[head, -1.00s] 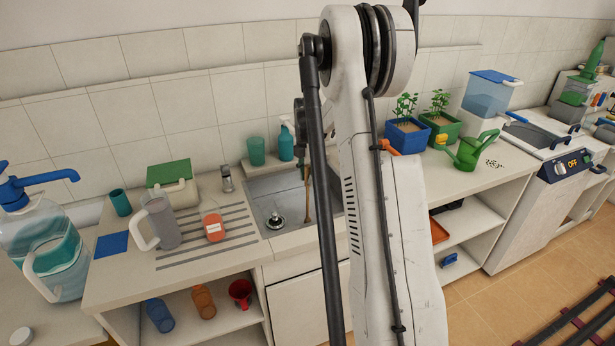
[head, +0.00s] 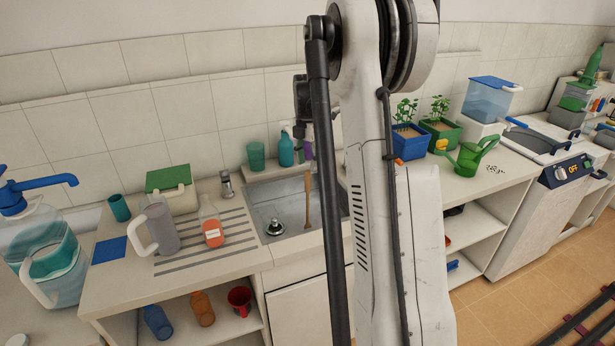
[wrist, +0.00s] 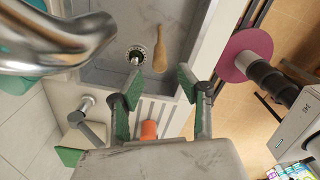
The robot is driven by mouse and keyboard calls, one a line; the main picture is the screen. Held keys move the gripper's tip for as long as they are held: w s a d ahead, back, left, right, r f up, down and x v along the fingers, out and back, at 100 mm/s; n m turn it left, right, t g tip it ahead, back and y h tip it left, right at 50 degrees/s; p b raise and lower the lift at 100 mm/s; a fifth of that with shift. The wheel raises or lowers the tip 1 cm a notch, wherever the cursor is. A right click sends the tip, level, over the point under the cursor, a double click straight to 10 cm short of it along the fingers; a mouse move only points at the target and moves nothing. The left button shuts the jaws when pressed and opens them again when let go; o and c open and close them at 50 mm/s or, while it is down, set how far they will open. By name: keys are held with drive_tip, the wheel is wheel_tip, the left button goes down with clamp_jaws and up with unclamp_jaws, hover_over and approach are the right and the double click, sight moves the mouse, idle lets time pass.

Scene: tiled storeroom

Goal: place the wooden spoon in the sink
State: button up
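The wooden spoon (head: 307,202) is inside the sink (head: 262,196), in its right part. It looks upright in the head view; I cannot tell whether it stands, leans or is falling. In the wrist view the spoon (wrist: 160,48) appears beyond my fingertips, beside the drain (wrist: 135,56), against the grey basin. My gripper (wrist: 157,88) is open, its two green-padded fingers spread apart with nothing between them. It is above the sink area; in the head view my arm largely hides it.
The metal tap (wrist: 60,40) is close on the left of the wrist view. Left of the sink stand an orange-filled bottle (head: 212,226) and a grey pitcher (head: 160,228). A teal cup (head: 256,157) and soap bottle (head: 286,150) stand behind it. Planters (head: 408,143) stand to the right.

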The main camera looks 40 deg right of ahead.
wheel_tip(320, 180, up, 4)
drive_tip(key=shift+f, duration=0.1)
drive_tip(key=s+a+r+m+t, duration=0.1)
drive_tip(key=s+a+r+m, duration=0.2)
drive_tip(key=a, duration=0.5)
drive_tip(key=s+a+r+m+t+h, duration=0.1)
drive_tip(key=s+a+r+m, duration=0.25)
drive_tip(key=a, duration=0.45)
drive_tip(key=s+a+r+m+t, duration=0.1)
drive_tip(key=s+a+r+m, duration=0.2)
drive_tip(key=a, duration=0.5)
drive_tip(key=s+a+f+m+t+y, duration=0.1)
drive_tip(key=s+a+f+m+t, duration=0.3)
drive_tip(key=s+a+m, duration=0.5)
drive_tip(key=s+a, duration=0.7)
drive_tip(key=shift+s+f, duration=0.2)
drive_tip(key=shift+s, duration=0.1)
wheel_tip(320, 180, down, 7)
drive_tip(key=b, duration=0.7)
drive_tip(key=shift+r, duration=0.15)
